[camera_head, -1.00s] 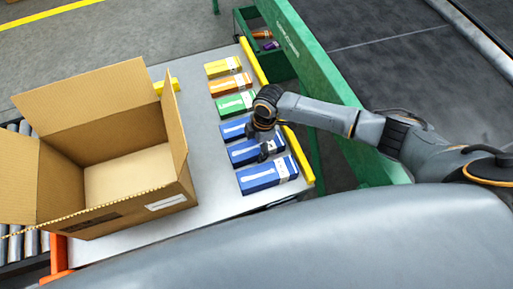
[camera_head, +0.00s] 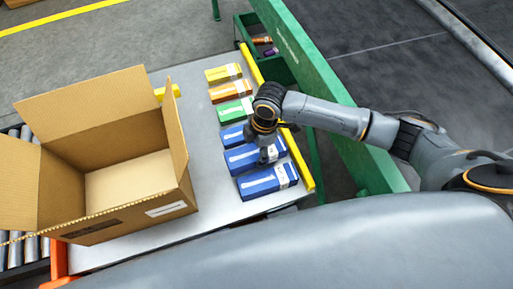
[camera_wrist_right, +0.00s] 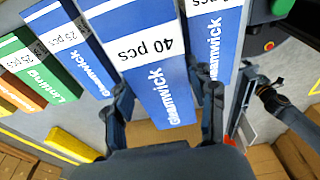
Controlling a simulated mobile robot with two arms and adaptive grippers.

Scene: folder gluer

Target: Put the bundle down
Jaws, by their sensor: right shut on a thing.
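My right gripper (camera_head: 266,155) is shut on a blue bundle (camera_head: 241,161), the middle one of the blue bundles on the grey table (camera_head: 207,190). In the right wrist view the held bundle (camera_wrist_right: 160,85), marked "40 pcs", sits between the two fingers of my gripper (camera_wrist_right: 165,108). It is at or just above the table top; the exact gap cannot be told. One blue bundle (camera_head: 232,136) lies behind it and another (camera_head: 262,182) in front, both close beside it. My left gripper is not in view.
Green (camera_head: 232,112), orange (camera_head: 228,92) and yellow (camera_head: 221,73) bundles continue the row. An open, empty-looking cardboard box (camera_head: 130,180) stands to the left. A yellow rail (camera_head: 303,170) and green frame (camera_head: 330,80) run along the right. A bare strip of table lies between box and row.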

